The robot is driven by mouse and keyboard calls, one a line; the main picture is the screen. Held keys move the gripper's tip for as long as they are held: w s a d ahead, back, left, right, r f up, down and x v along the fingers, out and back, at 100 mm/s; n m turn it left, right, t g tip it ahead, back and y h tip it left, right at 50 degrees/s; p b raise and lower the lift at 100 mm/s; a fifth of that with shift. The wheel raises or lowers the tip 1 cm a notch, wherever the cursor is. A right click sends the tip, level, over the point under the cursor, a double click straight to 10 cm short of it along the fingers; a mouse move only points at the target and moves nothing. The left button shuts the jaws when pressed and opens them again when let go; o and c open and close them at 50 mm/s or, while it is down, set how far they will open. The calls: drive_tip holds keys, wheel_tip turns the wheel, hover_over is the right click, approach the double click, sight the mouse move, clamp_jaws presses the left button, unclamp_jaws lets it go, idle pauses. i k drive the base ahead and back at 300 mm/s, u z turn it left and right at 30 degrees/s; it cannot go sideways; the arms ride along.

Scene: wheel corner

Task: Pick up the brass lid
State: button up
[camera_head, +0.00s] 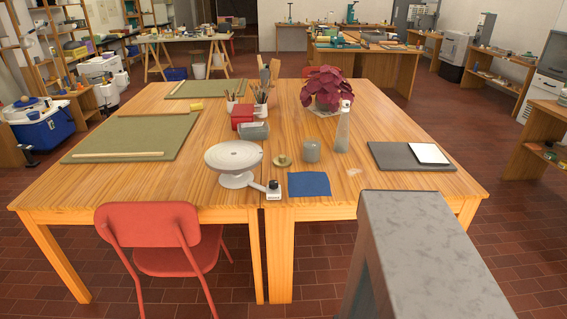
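The brass lid (282,160) is a small round disc with a knob on top. It lies on the wooden table (350,185) near the front edge, a little right of the seam between the two tabletops. It sits between the white turntable wheel (234,160) on its left and a grey cylindrical jar (312,151) on its right. It appears apart from both. My gripper is not in view, so its opening and contents do not show.
A clear spray bottle (343,127) stands behind right. A red chair (150,235) blocks the front left. Bare wood lies right of the cloth.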

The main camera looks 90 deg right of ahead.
sight(282, 161)
drive_tip(key=z, duration=4.35)
drive_tip(key=i, duration=0.1)
drive_tip(key=u, duration=2.7)
drive_tip(key=k, duration=0.9)
drive_tip(key=u, duration=0.2)
drive_tip(key=i, duration=0.5)
drive_tip(key=z, duration=0.1)
